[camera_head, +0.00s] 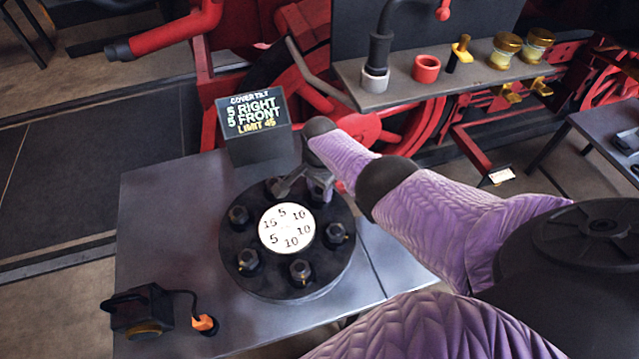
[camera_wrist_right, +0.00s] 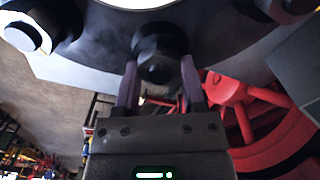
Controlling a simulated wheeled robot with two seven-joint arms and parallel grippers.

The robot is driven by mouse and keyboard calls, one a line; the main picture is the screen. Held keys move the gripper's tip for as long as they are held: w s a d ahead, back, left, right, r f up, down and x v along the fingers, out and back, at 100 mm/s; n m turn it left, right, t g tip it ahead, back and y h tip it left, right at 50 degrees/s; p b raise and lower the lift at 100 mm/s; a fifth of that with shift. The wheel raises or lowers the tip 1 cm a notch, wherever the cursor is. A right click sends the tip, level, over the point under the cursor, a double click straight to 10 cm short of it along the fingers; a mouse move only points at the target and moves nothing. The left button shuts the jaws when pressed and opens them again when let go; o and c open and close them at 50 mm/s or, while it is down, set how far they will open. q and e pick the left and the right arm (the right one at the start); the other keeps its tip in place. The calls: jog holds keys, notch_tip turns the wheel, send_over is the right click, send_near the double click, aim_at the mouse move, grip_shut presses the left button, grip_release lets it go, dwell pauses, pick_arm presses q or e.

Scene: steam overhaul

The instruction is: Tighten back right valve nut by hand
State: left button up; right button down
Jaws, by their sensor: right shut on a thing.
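The round black valve cover (camera_head: 285,288) lies on the grey bench with several dark nuts around its rim. A white disc (camera_head: 286,229) in its middle carries the numbers 5, 10 and 15. My right gripper (camera_head: 318,190) reaches down at the cover's back right, largely hiding the back right nut. In the right wrist view, that nut (camera_wrist_right: 155,65) sits between the two fingers of my right gripper (camera_wrist_right: 160,80), which is shut on it. My left gripper is not in view.
A dark display (camera_head: 255,125) behind the cover reads COVER TILT, 5 RIGHT, 5 FRONT, LIMIT 45. A black device with an orange clip (camera_head: 204,322) is at the bench's front left. A shelf (camera_head: 400,92) with cups and jars stands behind. The bench's left side is clear.

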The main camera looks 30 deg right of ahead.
jog(key=shift+c, duration=2.1)
grip_release()
jog(key=shift+r, duration=0.1)
jog(key=shift+o, duration=1.1)
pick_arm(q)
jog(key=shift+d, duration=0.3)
pick_arm(e)
jog(key=shift+o, duration=0.2)
notch_tip(320, 180, up, 9)
jog(key=p, duration=0.6)
jog(key=shift+p, duration=0.4)
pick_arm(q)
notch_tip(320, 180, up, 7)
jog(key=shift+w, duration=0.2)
pick_arm(e)
jog(key=shift+r, duration=0.4)
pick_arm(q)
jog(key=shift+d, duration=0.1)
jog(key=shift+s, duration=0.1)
